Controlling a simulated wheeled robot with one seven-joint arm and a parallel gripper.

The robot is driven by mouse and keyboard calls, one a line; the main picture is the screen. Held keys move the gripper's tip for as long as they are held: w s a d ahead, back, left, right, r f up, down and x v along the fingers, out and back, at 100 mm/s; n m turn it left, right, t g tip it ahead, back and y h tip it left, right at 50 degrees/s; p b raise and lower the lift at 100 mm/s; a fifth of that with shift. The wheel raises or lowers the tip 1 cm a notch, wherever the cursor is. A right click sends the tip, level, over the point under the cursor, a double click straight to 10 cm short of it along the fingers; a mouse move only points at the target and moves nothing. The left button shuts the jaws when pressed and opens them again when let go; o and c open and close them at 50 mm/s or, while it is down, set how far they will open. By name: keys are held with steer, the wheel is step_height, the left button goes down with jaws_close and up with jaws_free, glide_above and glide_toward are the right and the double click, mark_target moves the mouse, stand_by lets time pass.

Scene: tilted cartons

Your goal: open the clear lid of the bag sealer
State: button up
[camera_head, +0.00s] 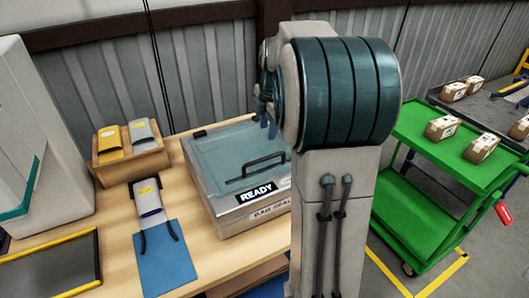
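The bag sealer (236,218) is a pale box on the wooden table, with a black READY label and a BAG SEALER label, partly hidden, on its front. Its clear, teal-tinted lid (222,150) lies flat and looks shut on top. A dark bar handle (262,166) stands along the lid's front part. My arm covers the sealer's right side. Only a small part of my gripper (267,112) shows at the left edge of my arm, above the lid's far right part. Its fingers are too hidden to tell their opening, or whether it touches the lid.
A corrugated wall (205,75) is close behind. A green cart (420,205) with cartons stands right.

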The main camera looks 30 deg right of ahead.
mark_target(264, 158)
steer(key=f, duration=0.4)
steer(key=w+f+p, duration=0.1)
steer(key=f, duration=0.2)
steer(key=w+f, duration=0.1)
steer(key=f, duration=0.3)
steer(key=shift+w+f, duration=0.15)
steer(key=shift+f, duration=0.15)
